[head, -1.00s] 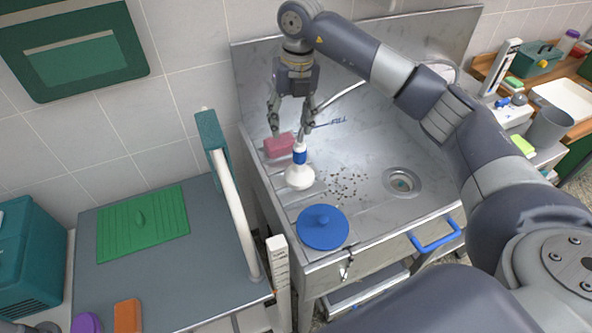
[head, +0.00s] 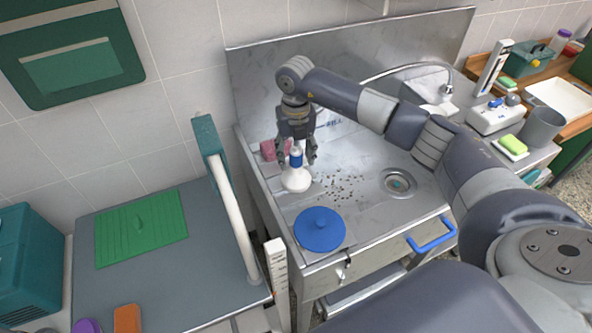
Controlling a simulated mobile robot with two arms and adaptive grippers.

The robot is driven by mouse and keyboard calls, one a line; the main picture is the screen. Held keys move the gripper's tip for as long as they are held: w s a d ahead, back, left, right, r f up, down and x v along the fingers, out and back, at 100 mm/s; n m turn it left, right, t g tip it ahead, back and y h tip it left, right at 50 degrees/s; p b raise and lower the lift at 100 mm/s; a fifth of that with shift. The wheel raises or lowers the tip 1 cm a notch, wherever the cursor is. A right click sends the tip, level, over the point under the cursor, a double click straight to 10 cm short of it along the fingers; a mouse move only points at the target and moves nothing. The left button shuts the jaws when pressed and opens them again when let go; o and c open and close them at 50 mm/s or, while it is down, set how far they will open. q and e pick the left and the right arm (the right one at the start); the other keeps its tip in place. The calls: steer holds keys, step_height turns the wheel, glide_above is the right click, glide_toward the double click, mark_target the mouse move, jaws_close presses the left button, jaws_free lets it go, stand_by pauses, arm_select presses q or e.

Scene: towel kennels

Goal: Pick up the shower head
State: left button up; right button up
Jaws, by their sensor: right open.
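A white, rounded piece with a blue collar (head: 296,179), which looks like the shower head, stands upright on the left part of the steel sink top (head: 362,212). My right gripper (head: 297,159) is open and points down over it. Its fingers are on either side of the blue collar. I cannot tell whether they touch it. The top of the piece is partly hidden by the gripper. My left gripper is not in view.
A pink block (head: 268,151) lies just left of the gripper. A blue round lid (head: 320,231) lies in front. Dark specks and a drain (head: 398,183) are to the right. A curved metal pipe (head: 405,68) runs behind my arm. A white post (head: 234,215) stands left.

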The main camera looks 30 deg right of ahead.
steer(key=shift+f, duration=0.7)
jaws_close()
steer(key=shift+r, duration=0.1)
